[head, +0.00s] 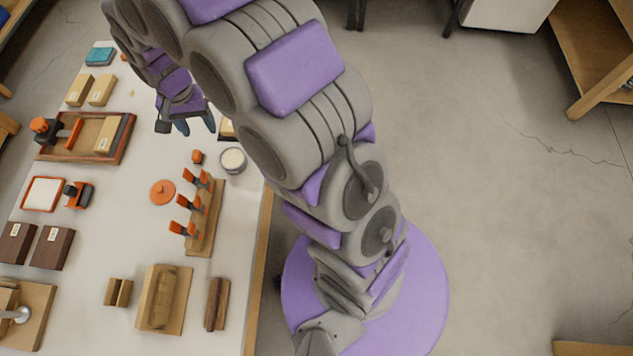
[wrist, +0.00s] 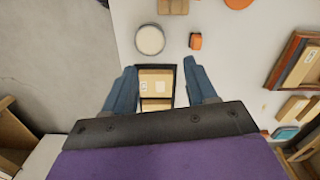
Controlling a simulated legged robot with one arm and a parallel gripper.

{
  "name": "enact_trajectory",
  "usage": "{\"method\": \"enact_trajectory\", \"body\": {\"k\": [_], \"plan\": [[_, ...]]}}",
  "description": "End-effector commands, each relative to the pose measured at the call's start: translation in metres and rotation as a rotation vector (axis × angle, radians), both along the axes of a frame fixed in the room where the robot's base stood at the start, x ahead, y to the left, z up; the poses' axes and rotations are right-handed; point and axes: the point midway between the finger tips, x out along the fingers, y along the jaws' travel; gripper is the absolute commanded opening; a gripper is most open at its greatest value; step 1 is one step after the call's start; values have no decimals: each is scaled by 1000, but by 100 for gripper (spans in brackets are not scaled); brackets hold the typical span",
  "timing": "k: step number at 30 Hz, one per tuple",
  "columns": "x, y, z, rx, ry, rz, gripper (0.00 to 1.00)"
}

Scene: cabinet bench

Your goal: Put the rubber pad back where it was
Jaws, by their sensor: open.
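No thing in view is plainly the rubber pad; I cannot tell which piece it is. A small orange block (head: 198,156) lies on the white bench top beside a round pale tub (head: 232,160). In the wrist view the orange block (wrist: 195,41) and the tub (wrist: 150,39) lie beyond the fingertips. My gripper (head: 195,124) is over the bench, open and empty. In the wrist view my gripper (wrist: 160,66) has its blue fingers apart, with a dark-rimmed tray (wrist: 140,69) holding cardboard boxes (wrist: 157,84) below and between them. My arm partly hides this tray in the head view.
A wooden tray (head: 128,145) with an orange-and-black tool and a box stands at left. An orange disc (head: 163,192) and a wooden rack (head: 205,240) with orange-handled tools are nearer. An orange-rimmed white tray (head: 43,194) and dark boxes (head: 52,247) lie at far left.

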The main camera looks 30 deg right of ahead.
Motion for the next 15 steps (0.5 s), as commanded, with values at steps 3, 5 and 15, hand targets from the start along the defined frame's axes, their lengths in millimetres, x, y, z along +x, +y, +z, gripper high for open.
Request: {"method": "enact_trajectory", "body": {"k": [3, 5, 15], "plan": [[-34, -21, 30, 2, 11, 62, 56], [-52, -30, 43, 2, 18, 96, 56], [-164, -79, 93, 11, 62, 273, 56]]}}
